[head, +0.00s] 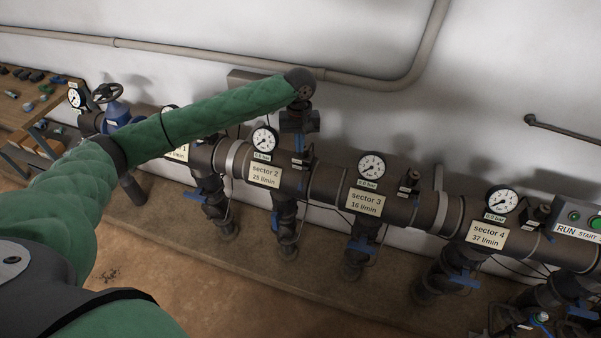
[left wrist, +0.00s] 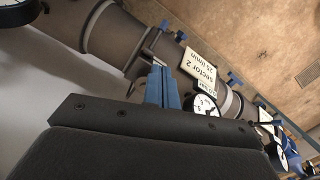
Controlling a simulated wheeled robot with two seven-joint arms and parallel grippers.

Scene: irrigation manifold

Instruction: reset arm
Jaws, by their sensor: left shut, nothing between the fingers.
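My left arm in its green sleeve reaches across the head view, and my left gripper (head: 299,145) hangs from its end over the dark manifold pipe (head: 325,186). In the left wrist view the blue fingers of the left gripper (left wrist: 162,84) are together with nothing between them. They appear beside the sector 2 label (left wrist: 203,66) and a round gauge (left wrist: 205,108). I cannot tell whether the fingertips touch the pipe. My right gripper is in neither view.
A RUN/START control box (head: 579,222) is at the right. A wooden bench (head: 22,95) with small parts is at the left.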

